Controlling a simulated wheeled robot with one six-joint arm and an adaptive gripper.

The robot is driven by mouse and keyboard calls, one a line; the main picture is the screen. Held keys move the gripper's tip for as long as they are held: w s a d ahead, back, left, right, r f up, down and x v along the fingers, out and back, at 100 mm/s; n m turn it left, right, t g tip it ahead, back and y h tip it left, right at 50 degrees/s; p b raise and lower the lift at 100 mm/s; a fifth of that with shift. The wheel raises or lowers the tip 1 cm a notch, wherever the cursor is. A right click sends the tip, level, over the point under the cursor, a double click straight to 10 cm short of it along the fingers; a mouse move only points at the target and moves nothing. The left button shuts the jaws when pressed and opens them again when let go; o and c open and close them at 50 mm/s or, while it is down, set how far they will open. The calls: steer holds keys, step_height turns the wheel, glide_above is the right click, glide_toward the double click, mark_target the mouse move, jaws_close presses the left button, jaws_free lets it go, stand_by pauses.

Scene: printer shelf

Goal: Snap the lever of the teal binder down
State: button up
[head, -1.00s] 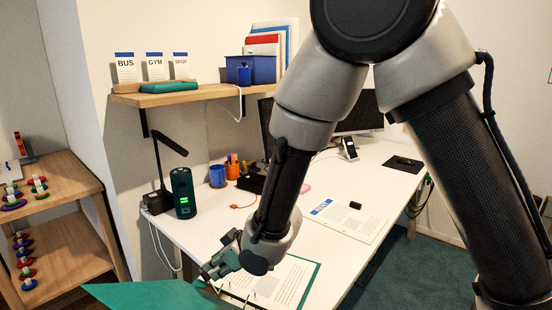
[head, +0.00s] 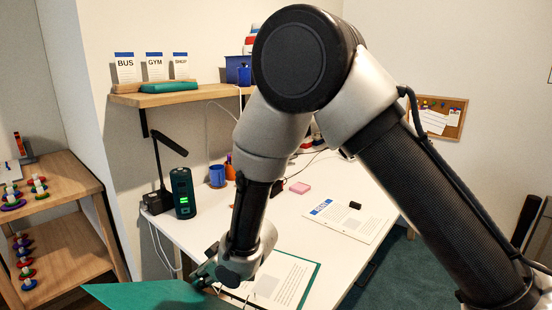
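The teal binder lies open at the front of the white desk. Its teal cover (head: 150,296) is spread to the left, and a printed sheet (head: 285,280) lies on its right side. Small metal rings (head: 236,295) show near the spine, at the bottom edge of the picture. My gripper (head: 203,281) is low over the spine area, pointing down and left, close to the cover's edge. The lever cannot be made out; my gripper and the picture's edge may hide it. Whether the fingers are apart or closed is too small to tell.
A dark green cylinder with a lit display (head: 183,193) and a black desk lamp (head: 165,165) stand at the desk's back left. A blue mug (head: 217,176), pink notes (head: 299,188) and another printed sheet (head: 342,221) with a black block (head: 355,205) lie farther back.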

steer(key=shift+c, duration=1)
steer(key=shift+w+a+f+g+h, duration=0.15)
steer(key=shift+a+f+g+h, duration=0.2)
steer(key=shift+h, duration=0.45)
steer(key=shift+w+a+f+g+h, duration=0.2)
steer(key=shift+g+h, duration=0.25)
steer(key=shift+h, duration=0.35)
steer(key=o, duration=0.5)
